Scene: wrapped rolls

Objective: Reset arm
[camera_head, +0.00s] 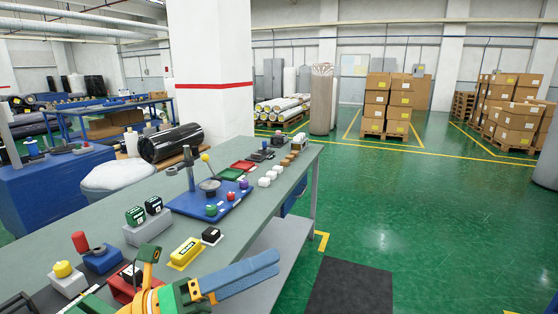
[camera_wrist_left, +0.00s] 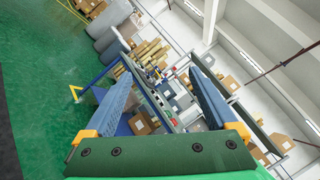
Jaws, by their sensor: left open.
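My left gripper (camera_head: 276,264) comes in at the bottom of the head view, with blue fingers and a green, yellow and orange wrist. Its fingers point right, over the near right edge of the grey-green workbench (camera_head: 150,196). In the head view the two fingers overlap. In the left wrist view the left gripper (camera_wrist_left: 157,66) has its fingers spread wide apart with nothing between them. The tilted room and shelving show beyond the gap. My right gripper is in neither view.
The green floor to the right is clear around a dark mat (camera_head: 350,287).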

